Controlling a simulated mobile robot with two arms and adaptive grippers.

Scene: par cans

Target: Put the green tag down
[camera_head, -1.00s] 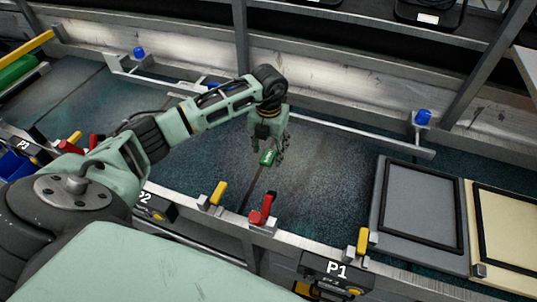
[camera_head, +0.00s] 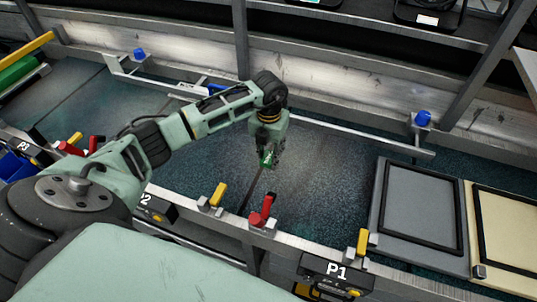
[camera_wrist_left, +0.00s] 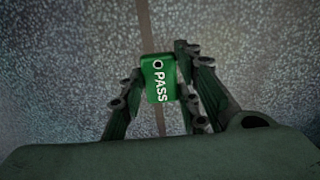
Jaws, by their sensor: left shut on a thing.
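The green tag (camera_head: 266,158) hangs at the fingertips of my left gripper (camera_head: 270,157), over the dark speckled worktop (camera_head: 325,165). In the left wrist view the tag (camera_wrist_left: 159,78) shows the white word PASS and a small hole near its top. My left gripper (camera_wrist_left: 155,95) is shut on it, with fingers on both sides. I cannot tell whether the tag touches the surface. My right gripper is not in view.
Red (camera_head: 262,211) and yellow (camera_head: 217,195) levers stand on the front rail. Grey (camera_head: 376,225) and cream (camera_head: 490,265) framed panels lie at right. A metal bar with a blue knob (camera_head: 423,118) runs along the back. The worktop around the gripper is clear.

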